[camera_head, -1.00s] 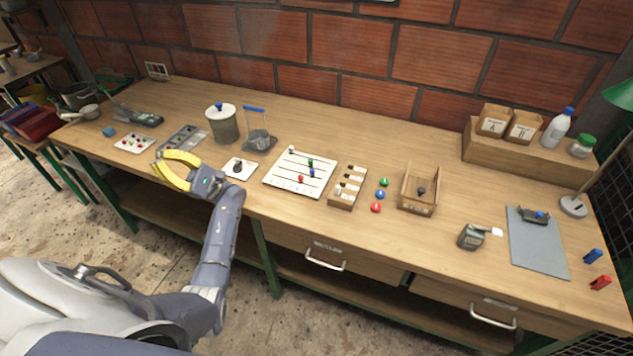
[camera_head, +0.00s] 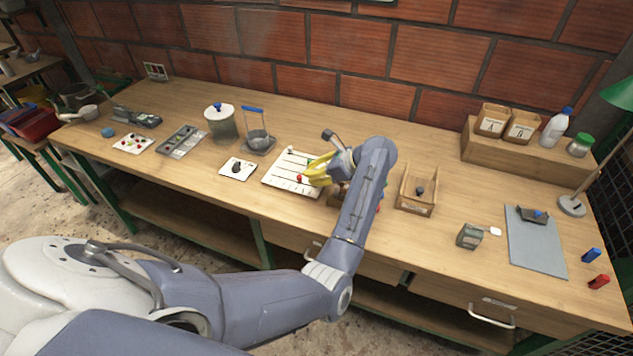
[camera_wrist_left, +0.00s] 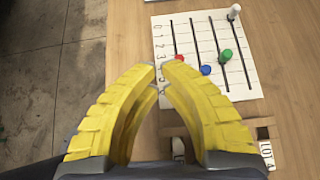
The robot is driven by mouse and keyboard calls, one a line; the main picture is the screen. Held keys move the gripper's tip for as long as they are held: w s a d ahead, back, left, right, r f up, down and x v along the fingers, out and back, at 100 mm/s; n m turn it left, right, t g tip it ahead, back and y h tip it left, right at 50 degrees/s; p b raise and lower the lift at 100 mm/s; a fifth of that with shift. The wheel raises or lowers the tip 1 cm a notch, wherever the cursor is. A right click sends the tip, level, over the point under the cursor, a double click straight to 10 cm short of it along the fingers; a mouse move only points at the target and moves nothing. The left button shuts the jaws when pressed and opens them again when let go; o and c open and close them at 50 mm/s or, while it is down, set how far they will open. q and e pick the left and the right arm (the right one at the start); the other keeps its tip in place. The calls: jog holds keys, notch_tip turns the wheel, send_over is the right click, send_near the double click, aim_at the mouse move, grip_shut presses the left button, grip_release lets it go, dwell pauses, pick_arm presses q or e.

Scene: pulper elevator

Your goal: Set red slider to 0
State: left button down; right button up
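The white slider board (camera_head: 278,180) lies on the bench, partly covered by my left gripper in the head view; it also shows in the left wrist view (camera_wrist_left: 246,82), with dark slots and numbers along one edge. The red slider (camera_head: 299,178) is a small knob close to my left fingertips; in the left wrist view the red slider (camera_wrist_left: 179,58) peeks out beyond the right fingertip. My left gripper (camera_wrist_left: 159,72) has yellow fingers with a narrow gap between the tips, and nothing shows between them. Its tips (camera_head: 309,174) are over the board's right part. My right gripper is out of view.
A wooden rack (camera_wrist_left: 235,130) lies beside the board, near the fingers. A wooden box (camera_head: 415,205) stands right of my arm. A white card (camera_head: 247,173) lies left of the board.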

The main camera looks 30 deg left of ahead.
aim_at(275, 176)
pick_arm(q)
jog(key=w+d+m+t+h, duration=0.1)
jog(key=w+d, duration=0.1)
jog(key=d, duration=0.2)
jog(key=x, duration=0.9)
jog(key=shift+w+f, duration=0.2)
jog(key=shift+f, duration=0.15)
jog(key=a, duration=0.3)
jog(key=s+a, duration=0.1)
jog(key=a, duration=0.6)
jog(key=shift+s+a, duration=0.1)
jog(key=shift+s, duration=0.1)
